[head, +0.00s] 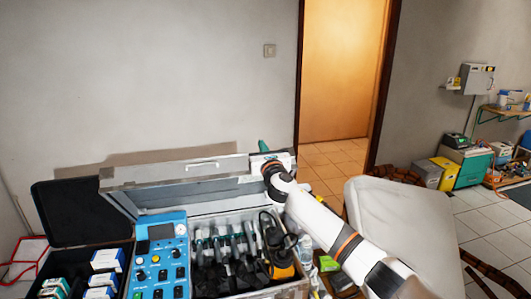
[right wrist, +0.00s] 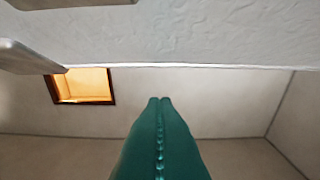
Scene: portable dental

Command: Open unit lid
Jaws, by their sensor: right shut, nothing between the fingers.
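The unit is a metal case (head: 292,287) with a blue control panel (head: 160,252) and dental handpieces inside. Its lid (head: 150,175) stands raised at the back, tilted, with a handle (head: 203,165) on its face. My right gripper (head: 263,146) is at the right end of the lid, its green fingers partly hidden behind the lid edge. My left gripper is not in view.
A black open case (head: 75,212) with small boxes stands left of the unit. A pale padded chair (head: 405,225) is at the right, near my right arm. A wall is behind the lid, and a doorway (head: 343,70) opens behind to the right.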

